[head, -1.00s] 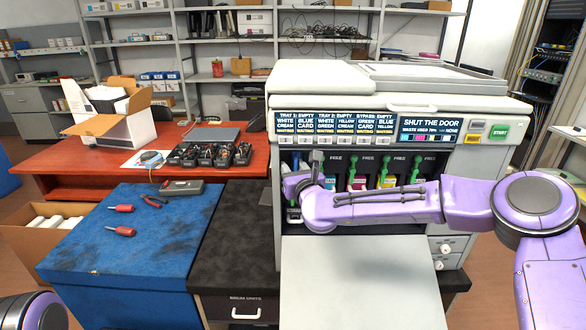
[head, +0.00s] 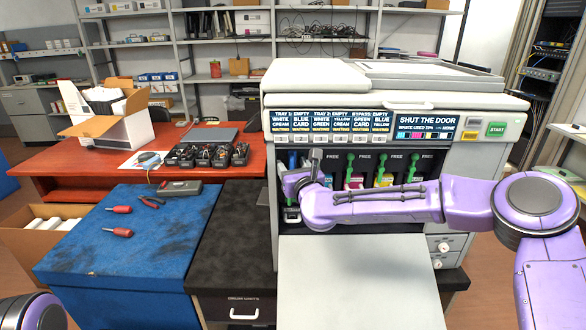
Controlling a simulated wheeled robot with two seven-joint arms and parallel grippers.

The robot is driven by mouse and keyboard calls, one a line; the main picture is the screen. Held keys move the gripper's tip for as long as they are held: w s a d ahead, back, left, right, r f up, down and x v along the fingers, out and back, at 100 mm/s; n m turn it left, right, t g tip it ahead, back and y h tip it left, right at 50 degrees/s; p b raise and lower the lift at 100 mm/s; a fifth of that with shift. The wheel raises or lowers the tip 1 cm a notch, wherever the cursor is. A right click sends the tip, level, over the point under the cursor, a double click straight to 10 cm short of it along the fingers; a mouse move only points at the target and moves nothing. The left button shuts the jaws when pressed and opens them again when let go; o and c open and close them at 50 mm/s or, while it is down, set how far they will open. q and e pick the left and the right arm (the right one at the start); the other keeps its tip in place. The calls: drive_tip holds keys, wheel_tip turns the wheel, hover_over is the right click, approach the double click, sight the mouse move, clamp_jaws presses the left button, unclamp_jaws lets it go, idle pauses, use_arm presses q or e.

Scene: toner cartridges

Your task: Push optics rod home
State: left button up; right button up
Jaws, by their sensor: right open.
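The large printer (head: 400,100) has its front door (head: 350,285) folded down, and its display reads "SHUT THE DOOR". Inside the front opening are several slots with green handles (head: 353,165) and coloured cartridges. A blue part (head: 292,158) shows at the left end of the opening. A small grey and white piece (head: 292,214) shows low at the left, below my right gripper. My right gripper (head: 303,180) is open at the left end of the opening; my wrist hides much of what lies behind it. I cannot tell which part is the optics rod. My left gripper is out of view.
A blue mat (head: 130,265) with two red screwdrivers (head: 118,209), pliers and a grey device (head: 180,188) lies left of a dark cabinet top (head: 235,240). Several black units (head: 210,154) stand on the red desk (head: 90,183). My right forearm crosses the opening.

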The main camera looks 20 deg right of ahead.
drive_tip(key=shift+s+a+f, duration=0.1)
drive_tip(key=shift+s+f, duration=0.05)
drive_tip(key=shift+f, duration=0.1)
drive_tip(key=shift+s+r+b, duration=0.1)
drive_tip(key=shift+s+b, duration=0.35)
drive_tip(key=shift+s, duration=0.75)
drive_tip(key=shift+s+b, duration=0.55)
drive_tip(key=shift+s, duration=1.5)
